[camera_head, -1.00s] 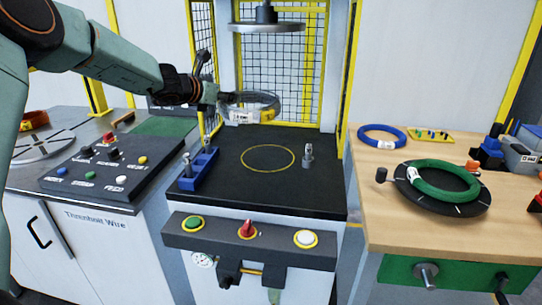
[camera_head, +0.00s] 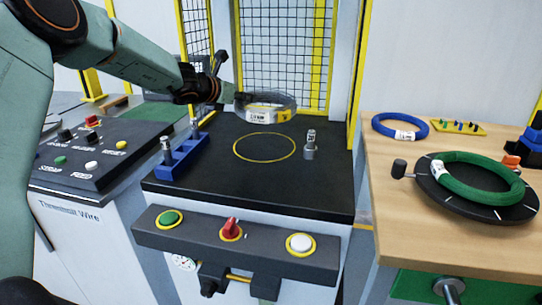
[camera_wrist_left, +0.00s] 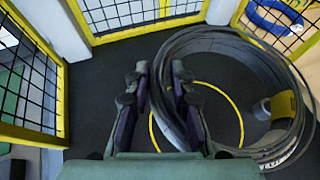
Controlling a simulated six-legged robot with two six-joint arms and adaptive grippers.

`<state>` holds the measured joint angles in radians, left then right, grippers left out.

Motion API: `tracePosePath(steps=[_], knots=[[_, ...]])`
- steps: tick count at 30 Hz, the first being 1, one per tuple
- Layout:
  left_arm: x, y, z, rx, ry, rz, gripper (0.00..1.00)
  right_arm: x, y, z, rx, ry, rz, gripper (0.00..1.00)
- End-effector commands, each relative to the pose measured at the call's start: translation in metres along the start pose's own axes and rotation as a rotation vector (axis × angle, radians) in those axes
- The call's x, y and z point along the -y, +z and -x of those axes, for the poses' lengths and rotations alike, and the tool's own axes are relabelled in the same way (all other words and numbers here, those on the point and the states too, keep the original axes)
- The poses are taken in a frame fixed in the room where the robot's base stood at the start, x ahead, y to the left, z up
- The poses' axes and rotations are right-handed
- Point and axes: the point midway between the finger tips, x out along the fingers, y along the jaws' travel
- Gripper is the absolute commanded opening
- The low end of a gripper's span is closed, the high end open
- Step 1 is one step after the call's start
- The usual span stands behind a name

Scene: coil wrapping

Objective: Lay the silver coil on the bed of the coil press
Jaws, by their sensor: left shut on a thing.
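The silver coil (camera_head: 268,106) with a white and yellow label hangs above the black press bed (camera_head: 225,188), near the back of the yellow ring (camera_head: 264,148) drawn on it. My left gripper (camera_head: 236,98) is shut on the coil's left side. In the left wrist view the gripper (camera_wrist_left: 160,95) has its fingers at the left rim of the coil (camera_wrist_left: 285,70), and the yellow ring partly shows below, inside and left of the coil. My right gripper is not in view.
A blue block with pegs (camera_head: 183,160) stands at the bed's left and a metal post (camera_head: 310,146) at its right. Yellow-framed mesh (camera_head: 285,50) closes the back. A wooden table (camera_head: 400,215) at right holds a blue coil (camera_head: 400,126) and a green coil (camera_head: 475,177).

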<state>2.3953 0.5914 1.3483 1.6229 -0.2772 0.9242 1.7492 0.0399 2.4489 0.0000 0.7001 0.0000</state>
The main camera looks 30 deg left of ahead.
Motion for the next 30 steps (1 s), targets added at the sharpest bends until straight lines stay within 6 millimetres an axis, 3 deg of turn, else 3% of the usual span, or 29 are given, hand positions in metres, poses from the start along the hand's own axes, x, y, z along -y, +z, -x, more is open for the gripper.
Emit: tracePosePath(steps=[5,13,20,30], knots=[[-0.002,-0.009,-0.001,0.008,0.001,0.003,0.0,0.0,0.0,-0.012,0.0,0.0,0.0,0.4],[-0.001,-0.044,-0.013,0.006,-0.001,0.005,0.0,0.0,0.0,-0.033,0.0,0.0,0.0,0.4],[-0.002,-0.059,-0.019,0.008,0.0,0.004,0.0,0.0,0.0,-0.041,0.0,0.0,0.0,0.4],[-0.002,-0.099,-0.039,0.007,0.0,0.003,0.0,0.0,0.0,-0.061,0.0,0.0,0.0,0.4]])
